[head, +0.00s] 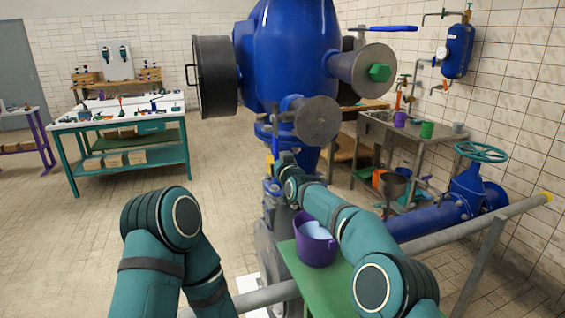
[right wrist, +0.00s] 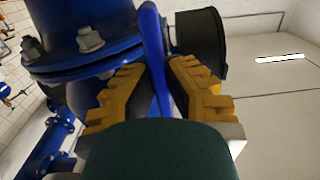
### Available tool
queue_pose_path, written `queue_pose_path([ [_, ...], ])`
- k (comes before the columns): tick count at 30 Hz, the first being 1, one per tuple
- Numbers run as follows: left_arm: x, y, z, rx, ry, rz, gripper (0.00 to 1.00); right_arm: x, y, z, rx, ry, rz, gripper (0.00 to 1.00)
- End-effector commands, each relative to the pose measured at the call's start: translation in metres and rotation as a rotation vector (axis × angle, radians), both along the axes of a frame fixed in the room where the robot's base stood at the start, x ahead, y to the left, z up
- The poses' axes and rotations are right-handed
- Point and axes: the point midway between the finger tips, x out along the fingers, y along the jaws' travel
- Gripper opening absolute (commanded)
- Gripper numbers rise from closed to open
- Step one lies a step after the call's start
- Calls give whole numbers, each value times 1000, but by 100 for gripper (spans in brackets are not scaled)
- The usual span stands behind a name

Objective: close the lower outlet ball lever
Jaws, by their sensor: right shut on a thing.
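The blue ball lever (right wrist: 153,45) stands upright between the yellow fingers of my right gripper (right wrist: 145,95) in the right wrist view. The gripper is shut on it. In the head view the lever shows as a narrow blue strip (head: 275,144) below the big blue pump body, and my right gripper (head: 280,168) is at it, small and partly hidden by its own wrist. The valve under the lever is mostly hidden. My left arm rises at the lower left of the head view, and its gripper is out of sight.
A purple bucket (head: 316,240) stands on a green surface (head: 305,277) close beside my right forearm. A grey rail (head: 450,232) crosses the lower right. The blue flange (right wrist: 82,45) is close to the gripper. Open tiled floor (head: 80,235) lies at left.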

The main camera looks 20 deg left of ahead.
Motion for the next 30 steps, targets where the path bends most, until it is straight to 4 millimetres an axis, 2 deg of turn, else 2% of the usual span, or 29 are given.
queue_pose_path([
  [22, 0, 0, 1, 0, 1, 0, 0, 6, 7, 4, 38, -54, -2, 0],
  [23, 0, 0, 1, 0, 1, 0, 0, 6, 7, 4, 38, -54, -2, 18],
  [25, 0, 0, 1, 0, 1, 0, 0, 6, 7, 4, 37, -53, -1, 42],
  [30, 0, 0, 1, 0, 1, 0, 0, 6, 7, 2, 36, -51, -1, 42],
])
